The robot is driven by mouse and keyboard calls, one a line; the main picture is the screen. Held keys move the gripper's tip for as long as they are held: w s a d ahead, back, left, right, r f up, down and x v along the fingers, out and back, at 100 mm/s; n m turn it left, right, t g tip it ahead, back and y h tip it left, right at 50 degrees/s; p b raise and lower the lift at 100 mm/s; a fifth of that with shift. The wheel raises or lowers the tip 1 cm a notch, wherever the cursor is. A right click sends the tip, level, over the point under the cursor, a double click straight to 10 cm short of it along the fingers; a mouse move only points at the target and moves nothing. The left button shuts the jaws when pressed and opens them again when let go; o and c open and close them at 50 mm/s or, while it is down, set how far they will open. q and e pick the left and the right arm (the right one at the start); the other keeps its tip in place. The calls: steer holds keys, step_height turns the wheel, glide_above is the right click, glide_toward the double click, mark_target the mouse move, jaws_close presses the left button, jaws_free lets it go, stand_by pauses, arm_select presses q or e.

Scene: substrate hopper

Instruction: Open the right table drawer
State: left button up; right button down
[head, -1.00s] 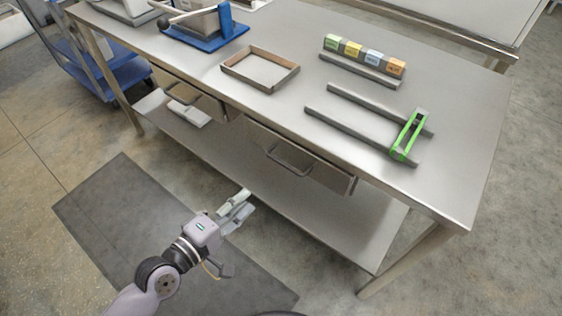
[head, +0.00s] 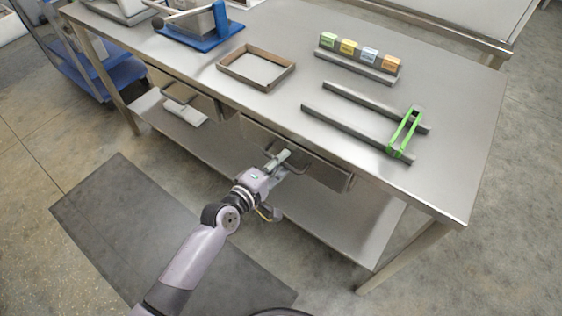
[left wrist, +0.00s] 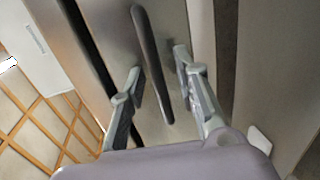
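The right table drawer (head: 328,178) hangs under the steel table's front edge and looks shut or nearly so. Its bar handle (left wrist: 152,62) shows in the left wrist view, running between the two fingers of my left gripper (left wrist: 155,75). The fingers are apart, one on each side of the handle, with visible gaps. In the head view my left gripper (head: 283,162) is at the drawer front and covers part of the handle. My right gripper is not in view.
The left drawer (head: 195,98) is under the table to the left. The tabletop (head: 450,150) holds a wooden frame (head: 232,72), two rails with a green clip (head: 402,135), and several coloured blocks (head: 347,47). A lower shelf (head: 345,222) lies below the drawers.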

arm_select(q)
steer(key=shift+d, duration=0.1)
steer(key=shift+c, duration=0.4)
jaws_close()
stand_by(0.5)
